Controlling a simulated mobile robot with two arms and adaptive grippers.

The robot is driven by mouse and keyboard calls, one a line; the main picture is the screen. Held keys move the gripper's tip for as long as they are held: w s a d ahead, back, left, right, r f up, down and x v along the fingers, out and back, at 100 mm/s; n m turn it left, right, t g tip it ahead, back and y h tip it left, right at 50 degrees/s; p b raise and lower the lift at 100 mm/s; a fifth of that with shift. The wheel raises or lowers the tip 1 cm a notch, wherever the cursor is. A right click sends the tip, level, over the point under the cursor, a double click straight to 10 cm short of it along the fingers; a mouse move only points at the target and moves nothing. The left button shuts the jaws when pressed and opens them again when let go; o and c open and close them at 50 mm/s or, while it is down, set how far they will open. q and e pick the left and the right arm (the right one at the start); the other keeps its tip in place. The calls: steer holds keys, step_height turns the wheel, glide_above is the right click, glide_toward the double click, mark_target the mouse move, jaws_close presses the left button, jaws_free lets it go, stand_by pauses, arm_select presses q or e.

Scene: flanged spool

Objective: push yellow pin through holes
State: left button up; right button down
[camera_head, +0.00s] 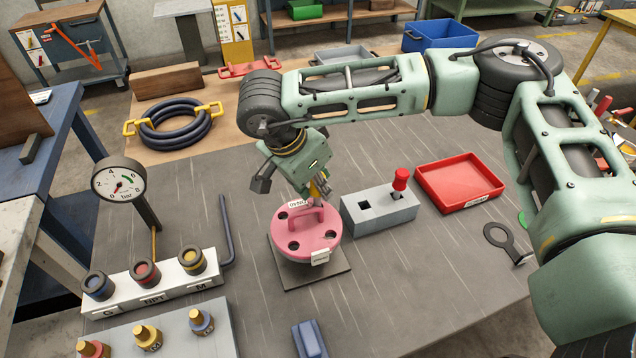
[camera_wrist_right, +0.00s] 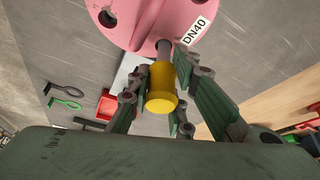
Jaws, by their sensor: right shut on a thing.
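The pink flanged spool (camera_head: 318,245) stands on a dark square plate (camera_head: 318,277), with several dark holes in its top flange and a DN40 label. In the right wrist view the flange (camera_wrist_right: 140,18) fills the top. My right gripper (camera_head: 318,190) is over the flange's far edge, shut on the yellow pin (camera_wrist_right: 161,88). The pin's yellow head is between the fingers (camera_wrist_right: 160,100), and its grey shaft points at the flange edge beside the label. The shaft's tip is hidden, so I cannot tell whether it is in a hole. My left gripper is not in view.
Right of the spool is a grey block (camera_head: 378,212) with a square hole and a red-topped pin (camera_head: 401,178). Beyond it lies a red tray (camera_head: 458,184). A gauge (camera_head: 119,184) and a fitting rack (camera_head: 150,282) stand left.

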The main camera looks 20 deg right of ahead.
steer(key=c, duration=1.5)
jaws_free()
steer(key=v, duration=1.2)
